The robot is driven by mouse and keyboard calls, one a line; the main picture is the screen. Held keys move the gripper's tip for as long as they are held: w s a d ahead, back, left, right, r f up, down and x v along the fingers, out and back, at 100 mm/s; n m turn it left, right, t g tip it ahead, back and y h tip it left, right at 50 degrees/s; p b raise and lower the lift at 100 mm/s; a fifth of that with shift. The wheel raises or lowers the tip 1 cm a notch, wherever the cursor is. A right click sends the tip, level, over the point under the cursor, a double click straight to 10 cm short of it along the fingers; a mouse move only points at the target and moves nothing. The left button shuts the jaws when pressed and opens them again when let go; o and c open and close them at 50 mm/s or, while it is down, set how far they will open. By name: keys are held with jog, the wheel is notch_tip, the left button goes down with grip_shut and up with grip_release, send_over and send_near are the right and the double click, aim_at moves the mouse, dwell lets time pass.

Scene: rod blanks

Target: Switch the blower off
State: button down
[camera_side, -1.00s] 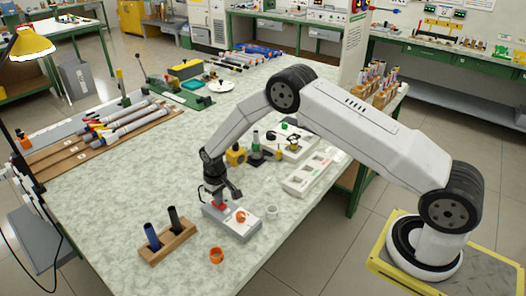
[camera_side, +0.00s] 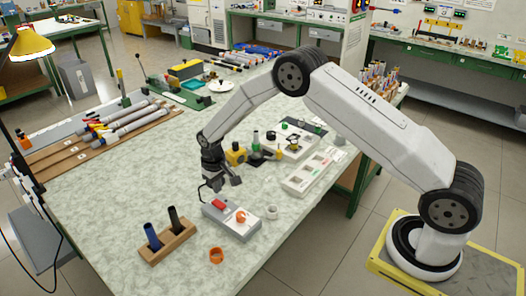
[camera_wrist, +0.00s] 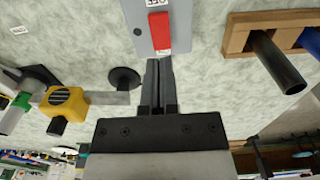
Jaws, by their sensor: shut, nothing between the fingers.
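A grey box (camera_side: 232,220) with a red rocker switch (camera_side: 219,204) stands near the front of the bench. An orange part (camera_side: 240,216) is on its top. I take it for the blower's switch box. In the wrist view the red switch (camera_wrist: 159,31) lies just beyond my fingertips, beside a white label reading OFF. Which way the rocker is tipped I cannot tell. My gripper (camera_wrist: 158,62) is shut and empty. In the side view my gripper (camera_side: 217,192) hangs above the switch end of the box, apart from it.
A wooden block with two dark tubes (camera_side: 168,243) stands left of the box. An orange ring (camera_side: 216,255) and a white ring (camera_side: 271,212) lie nearby. A yellow device (camera_side: 236,153) and a white tray (camera_side: 308,175) stand behind.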

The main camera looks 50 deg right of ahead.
aim_at(217, 201)
notch_tip(217, 201, up, 9)
dwell(0.4)
dwell(0.4)
jog(key=shift+w+d+f, duration=0.1)
jog(key=shift+w, duration=0.65)
jog(key=shift+f, duration=0.15)
notch_tip(217, 201, down, 14)
jog(key=shift+r, duration=0.15)
dwell(0.5)
